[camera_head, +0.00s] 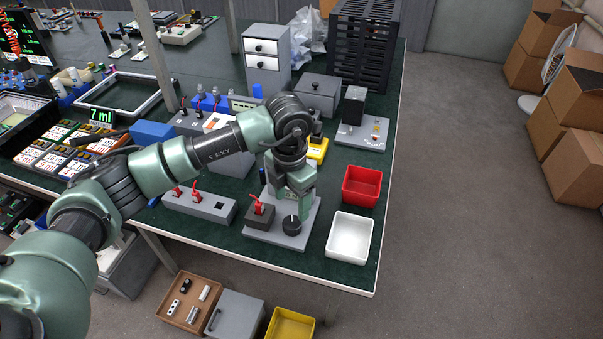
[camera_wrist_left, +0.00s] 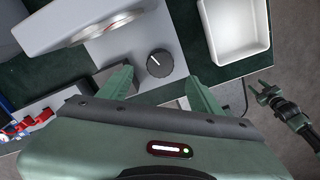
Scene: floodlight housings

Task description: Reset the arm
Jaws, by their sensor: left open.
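My left arm comes in from the left in the head view and reaches over the table. Its gripper (camera_head: 302,208) points down above a grey plate (camera_head: 297,242) with a black dial knob (camera_head: 292,226). In the left wrist view the two green fingers of this gripper (camera_wrist_left: 160,88) stand apart with nothing between them. The knob (camera_wrist_left: 160,62) shows just beyond the fingertips, and I see no contact. My right gripper (camera_wrist_left: 270,95) shows small at the right of the left wrist view, over the floor; its finger gap is unclear.
A white tray (camera_head: 333,239) and a red bin (camera_head: 346,190) stand to the right of the plate. A red-levered switch block (camera_head: 259,218) sits on its left. The table edge is close in front.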

